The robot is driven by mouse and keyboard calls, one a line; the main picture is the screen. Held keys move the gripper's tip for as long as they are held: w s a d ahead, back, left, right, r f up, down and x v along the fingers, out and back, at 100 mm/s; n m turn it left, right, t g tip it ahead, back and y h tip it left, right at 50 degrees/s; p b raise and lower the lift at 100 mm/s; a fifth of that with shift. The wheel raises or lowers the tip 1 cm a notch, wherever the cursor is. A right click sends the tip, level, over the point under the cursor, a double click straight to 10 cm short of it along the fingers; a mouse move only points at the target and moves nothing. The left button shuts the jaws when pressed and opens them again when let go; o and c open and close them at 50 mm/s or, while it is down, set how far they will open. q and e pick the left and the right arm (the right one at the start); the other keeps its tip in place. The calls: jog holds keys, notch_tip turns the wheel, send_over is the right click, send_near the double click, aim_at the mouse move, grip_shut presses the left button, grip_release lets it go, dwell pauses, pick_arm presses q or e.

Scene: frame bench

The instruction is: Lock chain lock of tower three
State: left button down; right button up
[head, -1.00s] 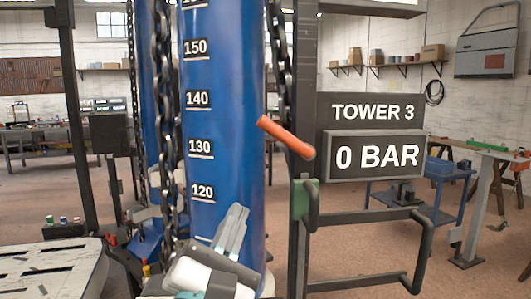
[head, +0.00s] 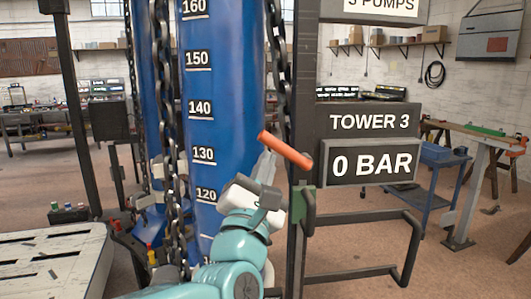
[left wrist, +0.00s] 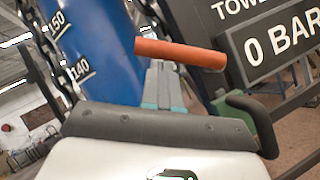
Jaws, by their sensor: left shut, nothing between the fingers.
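The tower three column (head: 222,120) is a blue cylinder with a white number scale. An orange lever (head: 285,149) beside it slopes down to the right towards a dark post. My left gripper (head: 266,165) is shut with nothing between its fingers, its tips close to the lever's underside. In the left wrist view the lever (left wrist: 180,53) lies across, just beyond the fingertips (left wrist: 163,72). I cannot tell whether they touch it. A dark chain (head: 280,75) hangs behind the lever. My right gripper is not in view.
A sign (head: 369,122) reads TOWER 3 above a 0 BAR display (head: 370,164). A green block with a dark handle (head: 302,208) sits below the lever on the post. A grey rail (head: 385,215) juts right. Another chain (head: 167,120) hangs left.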

pick_arm(q)
jog(key=shift+w+d, duration=0.1)
jog(key=shift+w, duration=0.1)
jog(key=shift+s+r, duration=0.15)
jog(key=shift+r+m+g+h, duration=0.4)
jog(key=shift+m+h, duration=0.2)
jog(key=shift+m, duration=0.3)
jog(key=r+m, duration=0.1)
jog(key=m+g, duration=0.1)
jog(key=shift+d+r+m+h, duration=0.3)
jog(key=shift+r+h, duration=0.05)
jog(key=shift+h, duration=0.05)
jog(key=d+r+m+g+p, duration=0.2)
jog(key=m+p, duration=0.1)
jog(key=d+r+m+p, duration=0.1)
jog(key=d, duration=0.1)
jog(key=shift+w+d+r+m+g+h+p, duration=0.1)
jog(key=shift+w+r+m+g+h+p, duration=0.2)
jog(key=shift+w+r+g+h, duration=0.1)
jog(key=shift+s+d, duration=0.1)
